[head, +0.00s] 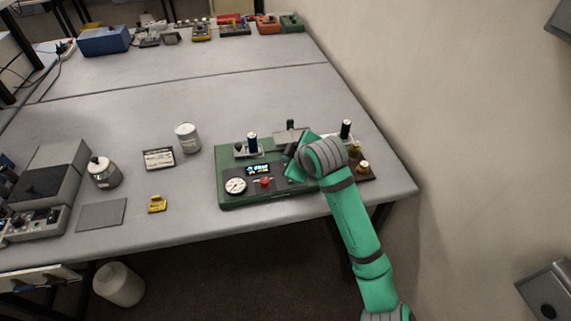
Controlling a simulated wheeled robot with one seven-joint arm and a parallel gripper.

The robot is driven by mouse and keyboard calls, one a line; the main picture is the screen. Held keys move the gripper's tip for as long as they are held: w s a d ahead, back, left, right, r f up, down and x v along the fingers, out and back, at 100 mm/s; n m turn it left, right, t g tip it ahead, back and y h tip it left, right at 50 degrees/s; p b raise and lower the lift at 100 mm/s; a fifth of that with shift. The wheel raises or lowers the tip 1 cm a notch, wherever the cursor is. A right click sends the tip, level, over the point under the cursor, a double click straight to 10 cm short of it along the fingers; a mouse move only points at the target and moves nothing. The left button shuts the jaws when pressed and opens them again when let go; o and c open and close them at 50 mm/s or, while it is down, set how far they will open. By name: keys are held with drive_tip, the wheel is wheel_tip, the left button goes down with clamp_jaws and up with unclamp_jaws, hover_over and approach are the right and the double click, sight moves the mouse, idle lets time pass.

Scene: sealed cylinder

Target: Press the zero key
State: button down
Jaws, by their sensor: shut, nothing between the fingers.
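A green instrument box (233,202) stands near the front edge of the table. Its front has a round white dial (236,185), a small lit display (258,169) with blue characters and a red knob (266,182). I cannot make out the zero key; the right part of the panel is partly covered by my arm. My gripper (291,155) is over the right part of the box, mostly hidden by my green wrist. Its fingers are shut and empty. I cannot tell whether they touch the panel.
Dark upright cylinders (252,143) stand on and behind the box. A dark base with brass parts (363,167) is right of my wrist. The table's middle is clear.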

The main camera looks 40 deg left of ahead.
drive_tip(key=shift+f, duration=0.1)
idle(0.6)
drive_tip(key=shift+f, duration=0.35)
drive_tip(key=shift+f, duration=0.35)
idle(0.6)
drive_tip(key=shift+r, duration=0.8)
wheel_tip(320, 180, up, 5)
idle(0.9)
idle(0.6)
